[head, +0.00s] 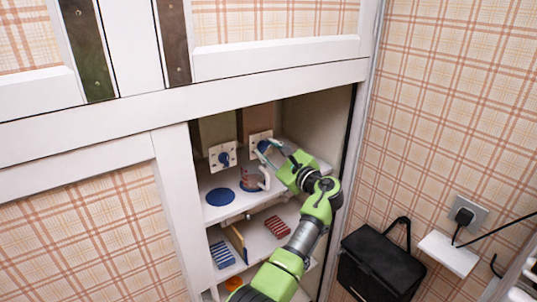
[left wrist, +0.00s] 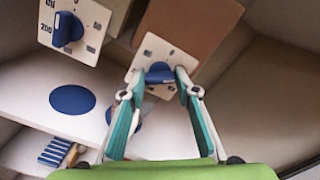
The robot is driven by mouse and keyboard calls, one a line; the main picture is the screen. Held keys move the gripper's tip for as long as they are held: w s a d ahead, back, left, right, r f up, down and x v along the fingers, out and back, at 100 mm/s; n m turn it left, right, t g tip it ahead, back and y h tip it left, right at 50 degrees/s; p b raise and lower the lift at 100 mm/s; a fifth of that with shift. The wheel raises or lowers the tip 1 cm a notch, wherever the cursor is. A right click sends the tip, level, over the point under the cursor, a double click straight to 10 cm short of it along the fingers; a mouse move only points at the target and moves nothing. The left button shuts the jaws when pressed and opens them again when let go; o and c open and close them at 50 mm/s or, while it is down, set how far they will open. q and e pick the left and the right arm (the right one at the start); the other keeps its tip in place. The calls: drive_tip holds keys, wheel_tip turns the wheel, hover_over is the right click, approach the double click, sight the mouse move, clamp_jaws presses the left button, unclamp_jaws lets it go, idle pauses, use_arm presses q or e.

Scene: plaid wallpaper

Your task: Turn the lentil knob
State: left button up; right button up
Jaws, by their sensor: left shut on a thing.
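Two dispensers with white dial plates and blue knobs sit in the cabinet opening. The left knob (head: 223,158) is on a plate below an olive container; in the left wrist view this knob (left wrist: 68,29) is beside a printed "200". The right knob (left wrist: 159,72) is on a tilted plate (head: 260,138) below a brown container (left wrist: 188,28). My left gripper (left wrist: 159,78) is shut on the right knob, with a fingertip at each side of it. It also shows in the head view (head: 269,152). I cannot read which knob is lentil. My right gripper is not in view.
A mug (head: 263,179) stands on the shelf below the right knob, beside a blue disc (head: 219,197). Lower shelves hold striped items (head: 222,255). The cabinet's side wall is close to the arm.

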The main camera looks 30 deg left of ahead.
use_arm(q)
drive_tip(key=n+b, duration=0.8)
drive_tip(key=b, duration=0.2)
drive_tip(key=shift+a+n, duration=0.1)
drive_tip(key=shift+n, duration=0.3)
drive_tip(key=n+b, duration=0.2)
drive_tip(key=shift+r+b, duration=0.15)
drive_tip(key=shift+b, duration=0.15)
drive_tip(key=shift+r+n, duration=0.1)
drive_tip(key=shift+n, duration=0.2)
drive_tip(key=o, duration=1)
drive_tip(key=shift+o, duration=0.4)
drive_tip(key=shift+w+a, duration=0.1)
drive_tip(key=shift+a, duration=0.05)
drive_tip(key=shift+f, duration=0.2)
